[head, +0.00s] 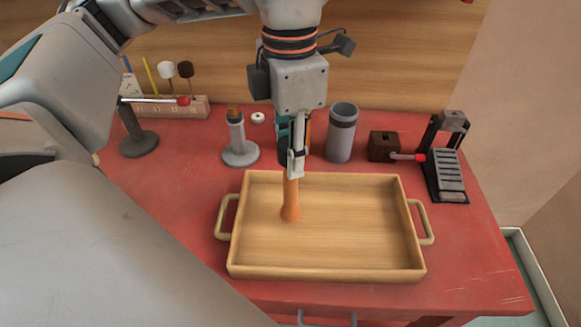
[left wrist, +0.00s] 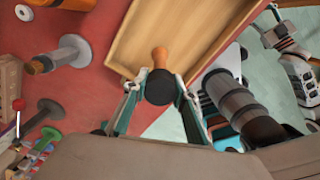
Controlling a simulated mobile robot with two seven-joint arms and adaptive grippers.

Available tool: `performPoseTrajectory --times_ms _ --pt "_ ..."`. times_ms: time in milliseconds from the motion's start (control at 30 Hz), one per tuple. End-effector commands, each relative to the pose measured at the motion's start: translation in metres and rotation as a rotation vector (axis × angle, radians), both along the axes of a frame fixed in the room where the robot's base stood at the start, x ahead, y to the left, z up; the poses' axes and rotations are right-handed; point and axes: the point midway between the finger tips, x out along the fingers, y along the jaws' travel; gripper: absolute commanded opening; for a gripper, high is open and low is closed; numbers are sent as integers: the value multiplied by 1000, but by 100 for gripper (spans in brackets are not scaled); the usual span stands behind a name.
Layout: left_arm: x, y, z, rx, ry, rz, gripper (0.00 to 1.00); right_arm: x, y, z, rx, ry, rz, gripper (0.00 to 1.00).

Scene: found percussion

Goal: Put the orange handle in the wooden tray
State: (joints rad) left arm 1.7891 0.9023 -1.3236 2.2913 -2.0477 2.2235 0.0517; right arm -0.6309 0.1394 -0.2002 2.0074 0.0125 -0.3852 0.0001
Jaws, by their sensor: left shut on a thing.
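The orange handle (head: 290,202) hangs upright below my left gripper (head: 295,165), over the left part of the wooden tray (head: 330,272). My left gripper is shut on the handle's upper part. I cannot tell whether the handle's lower end touches the tray floor. In the left wrist view, the fingers of the left gripper (left wrist: 158,85) close around a dark round end, and the orange part of the handle (left wrist: 159,58) shows beyond it. The tray (left wrist: 130,62) is behind it there.
Behind the tray on the red table (head: 180,200) stand a grey cylinder (head: 341,133), a brown wooden block (head: 383,146), a black stand with a grey ribbed face (head: 448,175) and a grey stand (head: 239,145). A wooden rack (head: 170,107) holds mallets. The tray's right part is empty.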

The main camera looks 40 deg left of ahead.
Motion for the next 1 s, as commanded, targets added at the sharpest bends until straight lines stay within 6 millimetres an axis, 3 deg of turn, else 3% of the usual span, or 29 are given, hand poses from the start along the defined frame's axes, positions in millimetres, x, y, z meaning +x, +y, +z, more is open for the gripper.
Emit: performPoseTrajectory --times_ms 233,667,700,733,1000 --pt "-1 1 -36 2 6 0 0 -2 0 -7 -5 6 2 48" --pt "0 0 -42 0 2 0 0 -4 0 -10 -7 10 4 48" --pt "0 0 -41 0 2 1 34 -4 0 -9 -7 10 4 48" --pt "0 0 -41 0 1 1 42 -4 0 -9 -7 10 4 48" --pt "0 0 -41 0 1 0 43 -6 0 -10 -6 13 4 48"
